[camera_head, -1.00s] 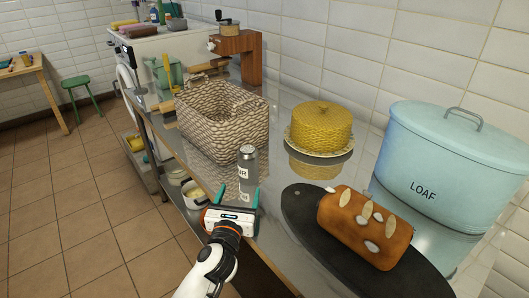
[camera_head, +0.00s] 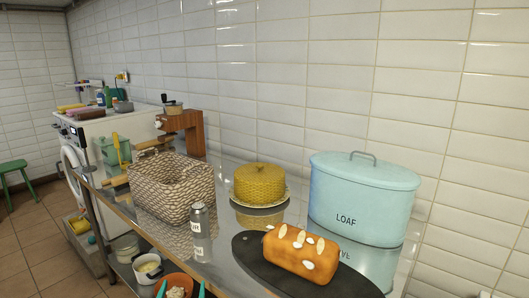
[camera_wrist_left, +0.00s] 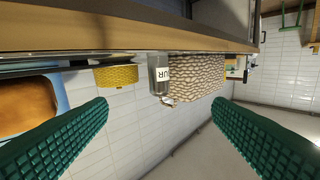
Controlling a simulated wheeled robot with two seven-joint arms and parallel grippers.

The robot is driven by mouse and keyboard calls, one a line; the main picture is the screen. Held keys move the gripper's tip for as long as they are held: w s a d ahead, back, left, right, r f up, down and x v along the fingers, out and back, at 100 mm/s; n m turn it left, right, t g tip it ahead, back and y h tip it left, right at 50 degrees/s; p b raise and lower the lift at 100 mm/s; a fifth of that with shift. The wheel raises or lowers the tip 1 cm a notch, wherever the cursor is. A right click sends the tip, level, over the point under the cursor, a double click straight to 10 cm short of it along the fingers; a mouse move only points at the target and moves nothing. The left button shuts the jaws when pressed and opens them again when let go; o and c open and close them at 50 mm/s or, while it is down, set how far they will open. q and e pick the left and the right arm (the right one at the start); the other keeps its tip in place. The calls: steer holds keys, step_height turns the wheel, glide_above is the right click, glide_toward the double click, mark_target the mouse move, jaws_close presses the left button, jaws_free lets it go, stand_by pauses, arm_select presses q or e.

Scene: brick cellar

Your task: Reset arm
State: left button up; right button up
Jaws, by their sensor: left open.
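My left gripper (camera_head: 181,291) shows only as two teal fingertips at the bottom edge of the head view, below the counter's front edge. In the left wrist view its two teal fingers (camera_wrist_left: 160,105) are wide apart with nothing between them. A grey bottle (camera_head: 199,222) with a white label stands upright on the steel counter (camera_head: 228,268), apart from the gripper. The bottle also shows beyond the fingers in the left wrist view (camera_wrist_left: 159,75). My right gripper is not in view.
On the counter are a woven basket (camera_head: 172,190), a yellow dome (camera_head: 259,185), a bread loaf (camera_head: 300,253) on a black board (camera_head: 345,284) and a blue LOAF bin (camera_head: 362,195). A grinder stand (camera_head: 186,130) is behind. Pots (camera_head: 147,267) sit below.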

arm_select(q)
steer(key=s+f+m+g+h+p, duration=0.15)
steer(key=s+f+m, duration=0.35)
steer(key=f+m, duration=0.5)
steer(key=s+f+m+g+h, duration=0.1)
steer(key=s+f+m+g, duration=0.4)
steer(key=f, duration=0.9)
steer(key=s+f+m+h, duration=0.1)
steer(key=s+f+m, duration=0.3)
steer(key=f+m, duration=0.65)
steer(key=s+a+f+m+g, duration=0.1)
steer(key=s+f+m+g, duration=0.2)
steer(key=s+f, duration=0.3)
steer(key=s+a+f+m+g+y, duration=0.1)
steer(key=s+f+m+g, duration=0.3)
steer(key=s, duration=1.2)
steer(key=s+a+f+m+g+y+p, duration=0.1)
steer(key=s+f+m, duration=0.5)
steer(key=s, duration=0.6)
step_height(320, 180, down, 2)
steer(key=shift+a+f+g, duration=0.15)
steer(key=shift+a+g, duration=0.6)
steer(key=shift+g, duration=0.5)
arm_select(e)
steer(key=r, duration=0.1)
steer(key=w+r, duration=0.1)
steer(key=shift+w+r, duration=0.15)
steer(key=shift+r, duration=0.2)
